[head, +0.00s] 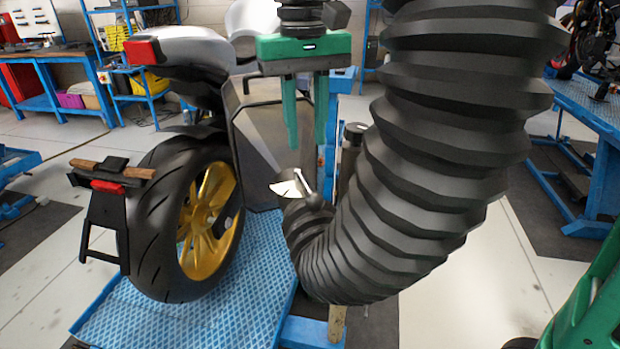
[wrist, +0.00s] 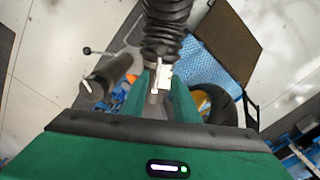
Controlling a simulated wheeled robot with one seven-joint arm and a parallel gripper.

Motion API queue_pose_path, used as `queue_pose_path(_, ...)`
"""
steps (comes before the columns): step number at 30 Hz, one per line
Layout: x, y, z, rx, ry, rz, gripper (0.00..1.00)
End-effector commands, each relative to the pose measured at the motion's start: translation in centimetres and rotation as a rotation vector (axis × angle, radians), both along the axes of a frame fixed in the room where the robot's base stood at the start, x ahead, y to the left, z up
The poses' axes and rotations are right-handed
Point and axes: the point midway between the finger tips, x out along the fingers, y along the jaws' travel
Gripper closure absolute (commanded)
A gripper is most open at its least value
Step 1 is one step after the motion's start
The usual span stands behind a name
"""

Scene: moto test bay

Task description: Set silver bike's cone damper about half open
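The silver bike (head: 190,48) stands on a blue ribbed platform, its rear wheel facing me. Low beside it is the open end of a thick black ribbed hose (head: 430,150), with a pale damper plate (head: 290,187) and a thin pale lever (head: 301,181) at its mouth. The plate looks tilted; its exact angle is unclear. My gripper (head: 305,143) points down above the plate, its green fingers apart and nothing held. In the wrist view, the pale damper part (wrist: 162,77) shows just beyond and between the fingertips, apparently not gripped.
The hose fills much of the space right of my gripper. A dark cylinder (head: 353,134) stands close behind the hose mouth. The blue platform (head: 210,300) lies below. A blue workbench (head: 590,110) stands at the right, with open floor (head: 480,290) before it.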

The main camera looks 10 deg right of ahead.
Motion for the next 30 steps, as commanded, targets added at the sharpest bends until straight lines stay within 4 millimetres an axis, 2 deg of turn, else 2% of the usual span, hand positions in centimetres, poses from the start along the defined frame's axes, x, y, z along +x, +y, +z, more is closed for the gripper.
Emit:
queue_pose_path(5, 0.0, -0.3, -2.2, -0.001, 0.002, -0.001, 0.72)
queue_pose_path(13, 0.0, -0.5, -7.0, -0.002, 0.003, -0.004, 0.72)
queue_pose_path(18, 0.1, -0.5, -9.1, 0.000, 0.001, -0.003, 0.72)
queue_pose_path(24, 0.1, -0.6, -10.2, 0.000, 0.000, -0.004, 0.72)
queue_pose_path(30, 0.1, -0.6, -10.3, 0.000, -0.001, -0.005, 0.72)
